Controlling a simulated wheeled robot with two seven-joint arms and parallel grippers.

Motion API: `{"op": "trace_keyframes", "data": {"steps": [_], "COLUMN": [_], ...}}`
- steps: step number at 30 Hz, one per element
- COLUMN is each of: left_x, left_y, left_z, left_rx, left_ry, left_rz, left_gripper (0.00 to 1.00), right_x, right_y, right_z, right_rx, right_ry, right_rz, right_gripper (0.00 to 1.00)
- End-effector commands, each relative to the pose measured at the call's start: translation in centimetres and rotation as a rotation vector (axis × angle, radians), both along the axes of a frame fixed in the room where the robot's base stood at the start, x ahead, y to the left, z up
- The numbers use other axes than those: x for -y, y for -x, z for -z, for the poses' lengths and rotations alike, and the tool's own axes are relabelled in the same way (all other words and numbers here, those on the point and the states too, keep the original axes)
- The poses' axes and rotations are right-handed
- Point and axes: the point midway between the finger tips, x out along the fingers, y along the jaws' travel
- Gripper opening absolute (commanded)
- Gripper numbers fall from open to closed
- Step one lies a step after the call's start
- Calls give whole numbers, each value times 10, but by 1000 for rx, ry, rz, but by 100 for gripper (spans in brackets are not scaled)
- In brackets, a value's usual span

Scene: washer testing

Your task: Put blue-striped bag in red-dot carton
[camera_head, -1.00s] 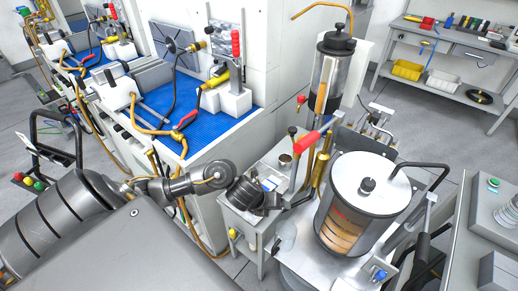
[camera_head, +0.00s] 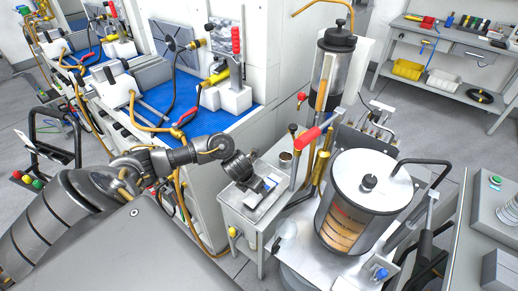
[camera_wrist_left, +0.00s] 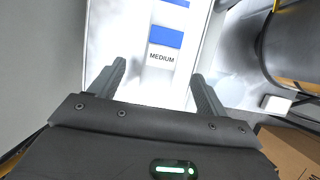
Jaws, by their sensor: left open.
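My left gripper (camera_head: 254,184) hangs over the small white side table in the head view, with its fingers pointing down. In the left wrist view the left gripper (camera_wrist_left: 159,72) is open, with nothing held between its fingers. A white bag with blue stripes (camera_wrist_left: 165,40), printed "MEDIUM", lies ahead of and between the fingertips. A blue and white patch of it (camera_head: 271,183) shows beside the gripper in the head view. A brown cardboard surface (camera_wrist_left: 288,152) shows at the lower right of the wrist view; I see no red dot. My right gripper is not in view.
The small side table (camera_head: 243,211) also carries a metal cup (camera_head: 286,160). A white cabinet with a blue mat (camera_head: 205,122) stands behind. A shelf (camera_head: 450,48) is at the far right.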

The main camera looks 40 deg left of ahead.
Motion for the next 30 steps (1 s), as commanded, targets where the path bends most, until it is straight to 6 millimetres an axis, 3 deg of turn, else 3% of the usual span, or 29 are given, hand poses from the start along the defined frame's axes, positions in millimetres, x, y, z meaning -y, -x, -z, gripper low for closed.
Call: {"op": "trace_keyframes", "data": {"steps": [5, 15, 24, 30], "left_x": [0, 2, 1, 1], "left_y": [-2, -21, -24, -24], "left_z": [3, 44, 48, 48], "left_rx": [0, -1, 1, 1], "left_ry": [1, 1, -1, -1], "left_rz": [-2, -3, -1, -1], "left_gripper": [76, 76, 76, 53], "right_x": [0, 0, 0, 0], "right_y": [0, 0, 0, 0], "right_z": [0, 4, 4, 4], "right_rx": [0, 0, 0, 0], "right_ry": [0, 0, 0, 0], "right_rz": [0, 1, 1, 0], "right_gripper": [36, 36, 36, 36]}}
